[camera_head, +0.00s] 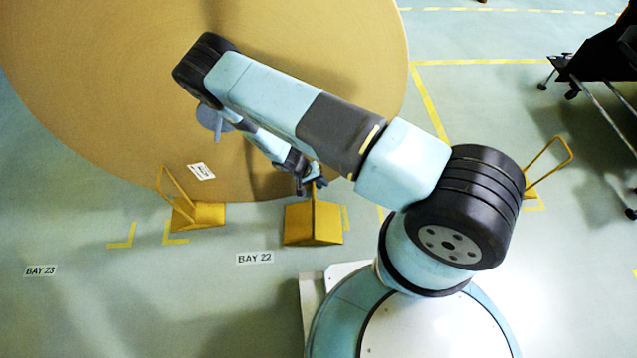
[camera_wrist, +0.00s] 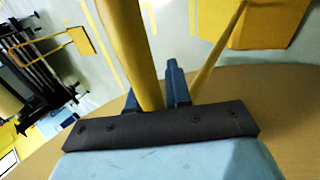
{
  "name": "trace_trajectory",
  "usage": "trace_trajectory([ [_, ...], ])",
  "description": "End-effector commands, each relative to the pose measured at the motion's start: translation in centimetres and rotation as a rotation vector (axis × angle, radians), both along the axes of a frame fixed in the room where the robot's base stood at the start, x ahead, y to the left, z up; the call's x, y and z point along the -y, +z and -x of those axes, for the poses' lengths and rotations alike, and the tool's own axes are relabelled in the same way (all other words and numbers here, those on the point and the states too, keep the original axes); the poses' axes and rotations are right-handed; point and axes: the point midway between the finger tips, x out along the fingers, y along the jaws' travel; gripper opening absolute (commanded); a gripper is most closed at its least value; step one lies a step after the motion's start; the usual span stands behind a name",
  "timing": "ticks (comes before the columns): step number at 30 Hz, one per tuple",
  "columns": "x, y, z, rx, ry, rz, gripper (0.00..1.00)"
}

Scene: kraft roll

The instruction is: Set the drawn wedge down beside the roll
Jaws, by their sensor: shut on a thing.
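The kraft roll (camera_head: 90,80) is a huge brown round that fills the upper left of the head view. My gripper (camera_head: 314,184) is shut on the handle of a yellow wedge (camera_head: 312,224) near the roll's front edge. In the wrist view my gripper (camera_wrist: 155,95) has its blue fingers on either side of a thick yellow bar (camera_wrist: 128,50). A yellow block (camera_wrist: 268,20) shows at the upper right there, and the roll (camera_wrist: 285,90) lies behind the fingers. I cannot tell whether the held wedge touches the floor.
A second wedge (camera_head: 205,214) stands against the roll to the left, its handle leaning on it. A third wedge's handle loop (camera_head: 565,150) shows right, partly behind my arm. Yellow corner marks (camera_head: 123,238) and a BAY 22 label (camera_head: 255,258) mark open floor. A dark cart (camera_head: 600,55) stands far right.

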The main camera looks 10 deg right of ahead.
Motion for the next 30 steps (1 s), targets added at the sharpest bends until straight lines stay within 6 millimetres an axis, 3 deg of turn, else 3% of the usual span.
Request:
trace_trajectory([
  [1,0.9,-0.7,0.0,0.000,-0.004,0.003,0.00],
  [6,1.0,-0.7,0.0,0.000,-0.006,0.003,0.00],
  [7,1.0,-0.7,0.0,0.000,-0.006,0.003,0.19],
  [16,1.0,-0.7,-0.1,0.002,-0.006,0.003,0.48],
  [25,0.8,-0.5,-0.1,0.002,-0.006,0.002,0.48],
  [30,-0.4,1.2,-0.1,0.004,-0.004,0.001,0.48],
])
